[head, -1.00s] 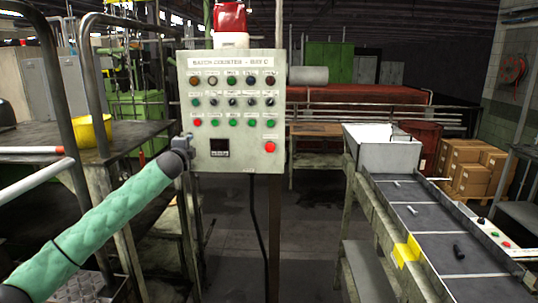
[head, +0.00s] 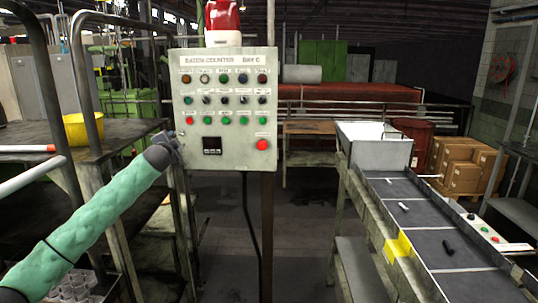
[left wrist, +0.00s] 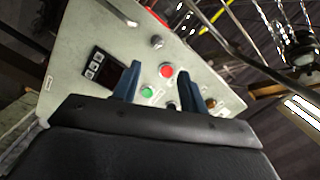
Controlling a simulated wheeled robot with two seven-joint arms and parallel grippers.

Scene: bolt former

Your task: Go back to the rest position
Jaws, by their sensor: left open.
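My left arm, in a green sleeve, comes in from the lower left of the head view. My left gripper (head: 172,144) is at the lower left edge of the grey control panel (head: 224,110), which carries rows of buttons. In the left wrist view my left gripper (left wrist: 160,85) shows two blue fingers apart with nothing between them. Behind them are the panel face (left wrist: 85,35), a red button (left wrist: 166,71), a green button (left wrist: 147,91) and a dark display (left wrist: 101,68). I cannot tell whether the fingers touch the panel. My right gripper is not in view.
A conveyor (head: 436,236) with a few bolts runs along the right, below a white hopper (head: 375,150). Cardboard boxes (head: 460,170) stand behind it. A metal table with a yellow bucket (head: 84,129) and railings are at left. The floor between is clear.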

